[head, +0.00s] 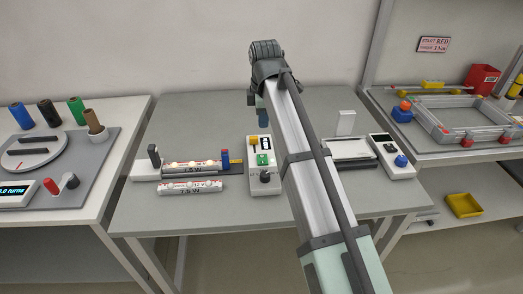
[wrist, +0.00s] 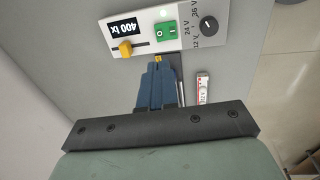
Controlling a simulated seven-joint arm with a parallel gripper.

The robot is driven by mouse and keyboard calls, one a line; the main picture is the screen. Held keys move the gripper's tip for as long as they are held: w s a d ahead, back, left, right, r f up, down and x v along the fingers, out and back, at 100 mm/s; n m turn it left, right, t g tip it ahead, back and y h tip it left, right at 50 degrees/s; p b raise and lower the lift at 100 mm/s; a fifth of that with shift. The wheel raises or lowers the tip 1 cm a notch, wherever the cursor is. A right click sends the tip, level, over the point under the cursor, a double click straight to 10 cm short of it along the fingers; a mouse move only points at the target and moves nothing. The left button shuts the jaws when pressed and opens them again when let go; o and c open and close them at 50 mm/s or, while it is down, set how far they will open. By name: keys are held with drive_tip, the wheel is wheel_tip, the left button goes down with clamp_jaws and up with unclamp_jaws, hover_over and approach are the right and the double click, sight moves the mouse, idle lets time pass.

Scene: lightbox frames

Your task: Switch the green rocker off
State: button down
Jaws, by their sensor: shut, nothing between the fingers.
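The rocker carries white marks; which side is pressed I cannot tell. In the head view the green rocker (head: 263,160) is on the box (head: 256,188) at the table's middle. My gripper (wrist: 158,66) is shut and empty, its blue fingers pointing at the box's edge below the rocker in the wrist view. They do not cover the rocker. In the head view my arm partly hides the gripper (head: 262,118).
A yellow slider (wrist: 125,48) is left of the rocker in the wrist view. A tube fixture (head: 146,171) and a loose tube (head: 190,187) lie left of the box. A handheld meter (head: 392,157) lies at the right. The table front is clear.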

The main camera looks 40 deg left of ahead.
sight(262, 157)
drive_tip(key=shift+s+a, duration=0.1)
drive_tip(key=shift+s, duration=0.05)
drive_tip(key=f, duration=0.4)
drive_tip(key=w+a+f, duration=0.1)
drive_tip(key=f, duration=0.8)
drive_tip(key=shift+w+a+f, duration=0.2)
drive_tip(key=shift+f, duration=0.2)
drive_tip(key=shift+f, duration=0.2)
idle(0.4)
drive_tip(key=shift+d, duration=0.1)
drive_tip(key=shift+s+d, duration=0.45)
drive_tip(key=shift+s, duration=0.1)
